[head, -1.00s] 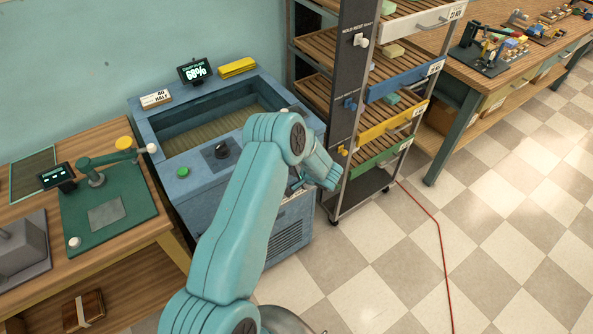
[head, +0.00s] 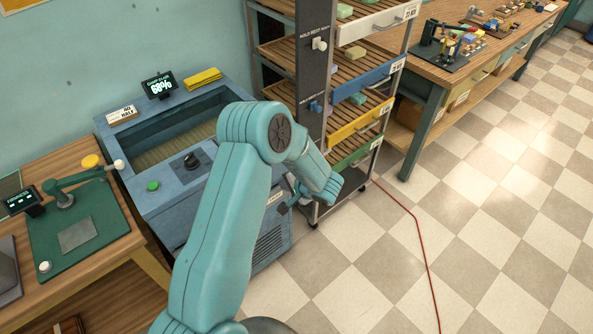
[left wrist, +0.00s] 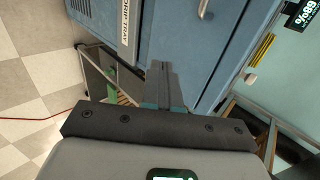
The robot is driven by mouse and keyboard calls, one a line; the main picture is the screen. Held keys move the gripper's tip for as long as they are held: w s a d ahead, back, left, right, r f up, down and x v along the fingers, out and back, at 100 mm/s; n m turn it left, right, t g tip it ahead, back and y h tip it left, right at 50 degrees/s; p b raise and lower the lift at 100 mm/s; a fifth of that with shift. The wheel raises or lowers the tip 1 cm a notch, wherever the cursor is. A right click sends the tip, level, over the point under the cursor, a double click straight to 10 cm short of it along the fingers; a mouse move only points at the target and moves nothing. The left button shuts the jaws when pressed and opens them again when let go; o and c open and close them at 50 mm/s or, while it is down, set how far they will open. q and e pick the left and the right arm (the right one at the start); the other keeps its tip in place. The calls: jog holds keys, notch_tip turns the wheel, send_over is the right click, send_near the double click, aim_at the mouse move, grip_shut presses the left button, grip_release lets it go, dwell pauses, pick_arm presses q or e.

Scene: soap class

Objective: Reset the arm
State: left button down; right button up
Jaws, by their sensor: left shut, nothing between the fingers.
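My left arm (head: 222,230) rises from the bottom of the head view and bends at the elbow in front of the blue machine. Its forearm points down to the right, near the rack's lower corner. The left gripper is mostly hidden behind the forearm there. In the left wrist view the left gripper (left wrist: 163,88) has its two dark fingers together, with nothing between them. They point toward the blue machine's front panel (left wrist: 190,40). My right gripper is not in view.
The blue machine (head: 165,205) has an open basin and a screen (head: 158,85). A rack (head: 313,90) with coloured drawers stands right of it. A wooden bench (head: 120,262) is at left, another bench (head: 440,75) at back right. A red cable (head: 420,240) crosses the open tiled floor.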

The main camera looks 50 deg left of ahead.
pick_arm(q)
jog(key=shift+d+r, duration=0.15)
jog(key=s+d+f+m+t+h+b, duration=0.1)
jog(key=d+f+m+t+h, duration=0.2)
jog(key=d, duration=0.5)
jog(key=d+f+m+t+h, duration=0.1)
jog(key=d+f+m+h, duration=0.1)
jog(key=d+f, duration=0.5)
jog(key=s+d+n+g+h, duration=0.4)
jog(key=s+d+n+h, duration=0.4)
jog(key=s+d, duration=0.8)
jog(key=shift+s+d+f, duration=0.2)
jog(key=shift+d+f, duration=0.15)
jog(key=shift+d, duration=0.55)
